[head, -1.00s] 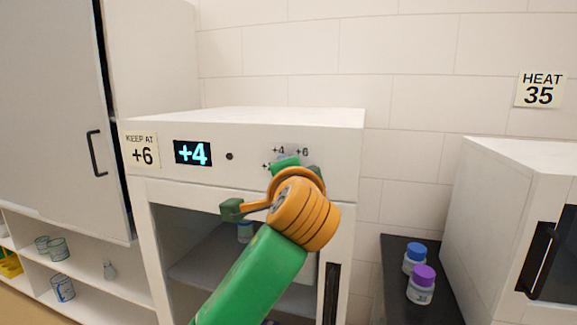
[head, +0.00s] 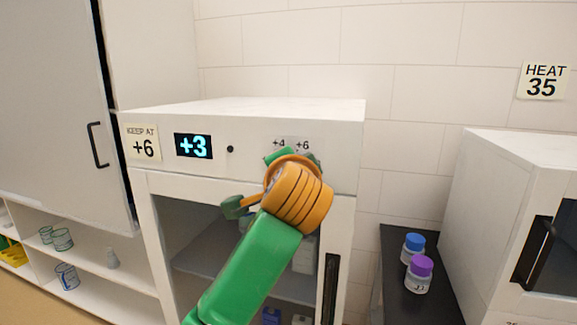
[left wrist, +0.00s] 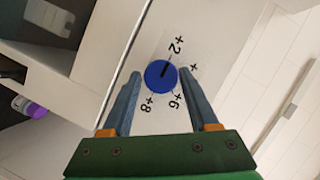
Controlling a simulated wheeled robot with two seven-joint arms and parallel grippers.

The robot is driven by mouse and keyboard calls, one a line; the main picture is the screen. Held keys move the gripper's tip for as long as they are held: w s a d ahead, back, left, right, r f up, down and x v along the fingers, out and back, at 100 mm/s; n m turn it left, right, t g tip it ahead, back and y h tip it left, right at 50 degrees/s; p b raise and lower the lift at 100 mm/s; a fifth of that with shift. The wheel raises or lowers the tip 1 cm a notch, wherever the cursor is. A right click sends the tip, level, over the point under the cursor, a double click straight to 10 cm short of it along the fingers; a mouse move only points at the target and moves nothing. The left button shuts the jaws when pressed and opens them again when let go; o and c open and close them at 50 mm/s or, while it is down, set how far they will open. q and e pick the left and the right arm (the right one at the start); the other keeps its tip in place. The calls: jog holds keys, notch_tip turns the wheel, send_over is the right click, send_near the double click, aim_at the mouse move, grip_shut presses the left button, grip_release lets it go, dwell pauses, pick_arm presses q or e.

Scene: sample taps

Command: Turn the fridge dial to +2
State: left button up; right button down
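The white fridge (head: 244,125) stands in the middle of the head view, its display (head: 193,146) reading +3. My left gripper (head: 291,157) is at the right of its front panel and hides the dial there; only +4 and +6 show above. In the left wrist view the blue round dial (left wrist: 160,75) sits between the two fingertips of my left gripper (left wrist: 160,76), which are close against its sides. The dial's dark mark points near the +2 label (left wrist: 178,45). The +6 and +8 labels also show. My right gripper is not in view.
Bottles with blue (head: 414,242) and purple (head: 421,266) caps stand on a dark counter (head: 398,304) to the right, beside a white appliance (head: 503,200). A sign (head: 543,81) reads HEAT 35. Shelves are at left.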

pick_arm(q)
jog(key=shift+o, duration=1)
jog(key=b+v, duration=0.3)
jog(key=v, duration=0.4)
